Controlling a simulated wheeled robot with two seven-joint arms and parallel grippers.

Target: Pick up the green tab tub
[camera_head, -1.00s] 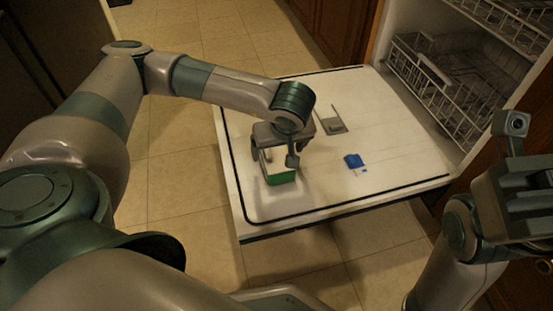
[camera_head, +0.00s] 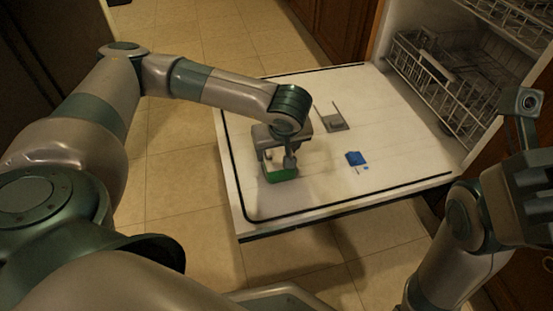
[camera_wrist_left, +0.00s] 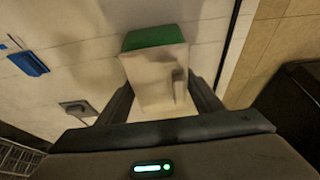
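The green tab tub, a small box with a green side and pale faces, stands on the open dishwasher door; its green part (camera_head: 283,175) shows below my left gripper (camera_head: 279,163) in the head view. In the left wrist view the tub (camera_wrist_left: 155,75) lies between the two dark fingers (camera_wrist_left: 160,82), which reach its two sides and appear to touch it. My left gripper is shut on it from above. The gripper hides part of the tub. My right gripper (camera_head: 532,185) is at the right edge, partly cut off, far from the tub.
The dishwasher door (camera_head: 390,185) lies flat, with a raised dark rim line. A blue piece (camera_head: 355,158) and a grey dispenser plate (camera_head: 334,122) are on it, right of the tub. The wire rack (camera_head: 440,85) is at the back right. Tiled floor lies around.

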